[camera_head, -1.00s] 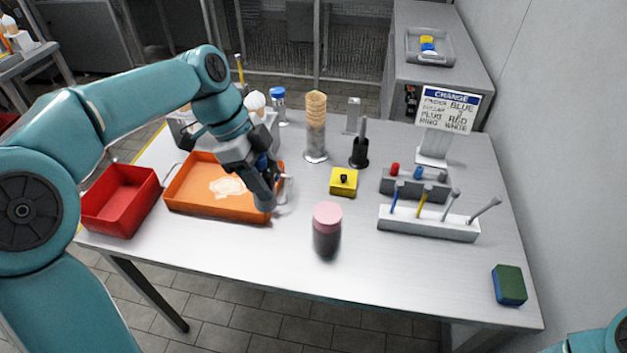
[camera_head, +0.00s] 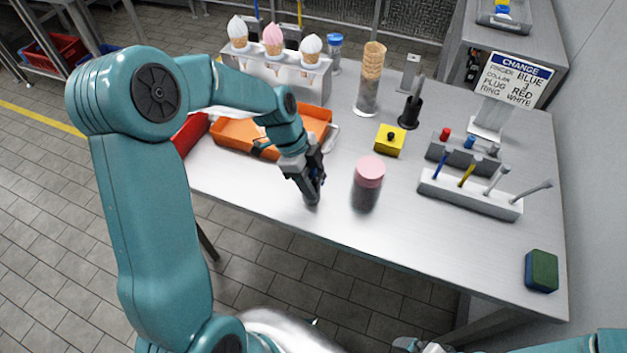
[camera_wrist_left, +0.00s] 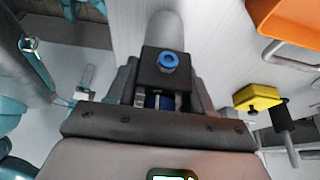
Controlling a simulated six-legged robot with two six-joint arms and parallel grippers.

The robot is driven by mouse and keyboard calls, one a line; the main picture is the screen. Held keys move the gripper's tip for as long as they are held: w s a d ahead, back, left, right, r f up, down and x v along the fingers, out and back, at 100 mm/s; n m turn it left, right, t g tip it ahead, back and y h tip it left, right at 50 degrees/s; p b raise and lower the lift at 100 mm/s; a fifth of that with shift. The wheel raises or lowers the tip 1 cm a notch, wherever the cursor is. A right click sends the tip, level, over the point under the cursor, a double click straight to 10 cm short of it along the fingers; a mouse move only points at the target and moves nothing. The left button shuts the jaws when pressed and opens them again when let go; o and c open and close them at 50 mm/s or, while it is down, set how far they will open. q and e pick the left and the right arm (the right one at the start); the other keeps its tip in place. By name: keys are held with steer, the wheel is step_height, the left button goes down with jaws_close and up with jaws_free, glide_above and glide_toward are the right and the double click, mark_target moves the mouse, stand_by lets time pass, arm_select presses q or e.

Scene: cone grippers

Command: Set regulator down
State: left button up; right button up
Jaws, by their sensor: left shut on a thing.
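My left gripper (camera_head: 312,190) is shut on the regulator, over the front part of the table, left of the pink-lidded jar. In the left wrist view the regulator (camera_wrist_left: 156,72) shows between the fingers as a dark block with a blue ring on its face. A pale grey cylinder (camera_wrist_left: 165,28) shows just beyond the block; I cannot tell whether it is part of it. In the head view the fingers mostly hide the regulator, and I cannot tell whether it touches the table (camera_head: 270,205). Only bits of my right arm show at the lower right.
The pink-lidded jar (camera_head: 367,184) stands close to the right of the gripper. The orange tray (camera_head: 235,135) lies behind, with a red bin at its left. A yellow block (camera_head: 390,140) and a tool rack (camera_head: 470,196) are farther right. Bare table lies along the front edge.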

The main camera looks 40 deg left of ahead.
arm_select(q)
steer(key=shift+f, duration=0.55)
steer(key=shift+f+b, duration=0.2)
steer(key=shift+b, duration=0.1)
steer(key=o, duration=1.2)
steer(key=shift+r, duration=0.1)
steer(key=v, duration=1.2)
steer(key=shift+r, duration=0.15)
steer(key=shift+s, duration=0.1)
